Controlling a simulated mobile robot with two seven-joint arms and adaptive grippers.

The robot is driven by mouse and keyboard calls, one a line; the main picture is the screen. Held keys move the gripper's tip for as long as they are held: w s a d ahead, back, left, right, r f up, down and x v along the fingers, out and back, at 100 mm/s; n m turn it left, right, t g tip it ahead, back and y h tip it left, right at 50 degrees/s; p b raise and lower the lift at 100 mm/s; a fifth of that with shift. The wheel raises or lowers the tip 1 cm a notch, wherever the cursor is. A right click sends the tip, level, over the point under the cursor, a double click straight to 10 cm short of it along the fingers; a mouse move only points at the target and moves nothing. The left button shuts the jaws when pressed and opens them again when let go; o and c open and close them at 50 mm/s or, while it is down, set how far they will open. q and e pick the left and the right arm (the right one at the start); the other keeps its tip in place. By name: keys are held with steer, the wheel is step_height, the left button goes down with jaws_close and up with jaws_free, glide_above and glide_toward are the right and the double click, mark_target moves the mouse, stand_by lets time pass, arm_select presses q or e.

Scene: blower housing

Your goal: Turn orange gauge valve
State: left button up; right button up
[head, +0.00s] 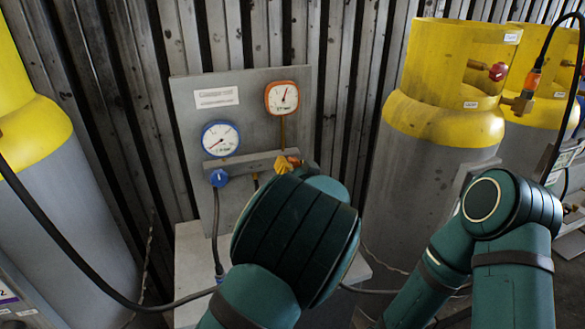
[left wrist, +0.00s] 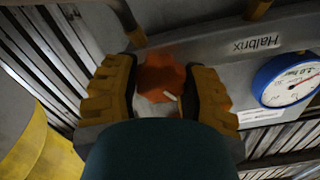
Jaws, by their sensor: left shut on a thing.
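The orange gauge valve (left wrist: 160,75) is a lobed knob with a small pale mark, seen between the two yellow fingers of my left gripper (left wrist: 158,84) in the left wrist view. The gripper is shut on it. In the head view my left gripper (head: 288,163) is at the valve, below the orange gauge (head: 282,98); my own arm hides most of the grip and the knob. The blue gauge (head: 220,139) is to the left and also shows in the left wrist view (left wrist: 289,80). My right arm shows at right, but its gripper is out of view.
A blue valve (head: 219,178) with a hose sits left on the grey panel (head: 240,85). Yellow-topped cylinders (head: 440,115) stand at right, with another cylinder (head: 60,210) at left. A black hose (head: 75,260) hangs across the lower left. A ribbed metal wall is behind.

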arm_select(q)
steer(key=n, duration=0.4)
steer(key=shift+a+b, duration=0.1)
steer(key=shift+b, duration=0.25)
steer(key=n, duration=0.7)
steer(key=shift+n, duration=1.9)
steer(key=o, duration=1.2)
